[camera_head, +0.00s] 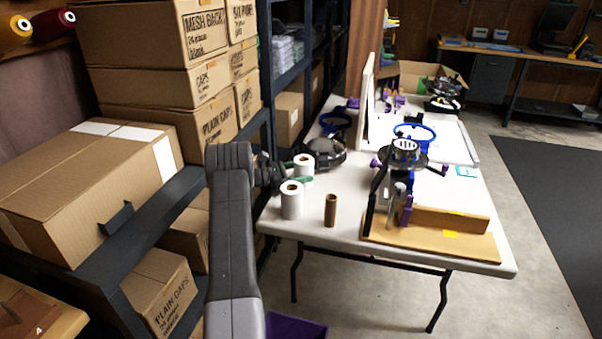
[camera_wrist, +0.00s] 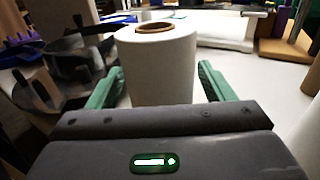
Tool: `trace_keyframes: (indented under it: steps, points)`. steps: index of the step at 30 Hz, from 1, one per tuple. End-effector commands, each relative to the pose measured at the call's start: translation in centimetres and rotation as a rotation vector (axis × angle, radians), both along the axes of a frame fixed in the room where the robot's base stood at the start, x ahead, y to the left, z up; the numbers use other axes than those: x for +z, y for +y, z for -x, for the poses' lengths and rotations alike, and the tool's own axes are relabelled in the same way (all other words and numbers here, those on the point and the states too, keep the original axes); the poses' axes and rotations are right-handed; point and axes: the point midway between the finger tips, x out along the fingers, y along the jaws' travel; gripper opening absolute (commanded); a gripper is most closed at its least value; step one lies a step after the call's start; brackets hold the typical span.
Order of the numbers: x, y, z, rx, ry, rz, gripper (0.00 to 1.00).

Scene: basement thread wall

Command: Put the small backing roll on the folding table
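Two white rolls with brown cores are at the near left end of the white folding table (camera_head: 345,205). I cannot tell which is the small backing roll. The farther white roll (camera_head: 303,166) is at my gripper (camera_head: 301,178); a green finger crosses its near side. In the wrist view this roll (camera_wrist: 158,72) is upright between the green fingers (camera_wrist: 160,80). The fingers are spread about its width; whether both press on it is unclear. Its base is hidden, so I cannot tell whether it rests on the table. The nearer roll (camera_head: 291,200) stands upright on the table.
A brown cardboard tube (camera_head: 330,210) stands right of the nearer roll. A dark round device (camera_head: 324,150) is behind the rolls. A wooden piece (camera_head: 440,235) and a clamp rig fill the right side. Shelving with cartons (camera_head: 90,180) flanks my arm on the left.

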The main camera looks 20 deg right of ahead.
Motion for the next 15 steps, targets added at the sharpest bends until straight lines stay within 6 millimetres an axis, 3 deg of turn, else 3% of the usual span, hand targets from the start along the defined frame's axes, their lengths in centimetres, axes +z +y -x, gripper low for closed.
trace_keyframes:
  steps: [8,15]
  points:
    - [0.5,0.0,0.0,0.0,-0.001,0.0,0.75]
    - [0.3,4.0,-0.6,0.003,0.0,0.0,0.75]
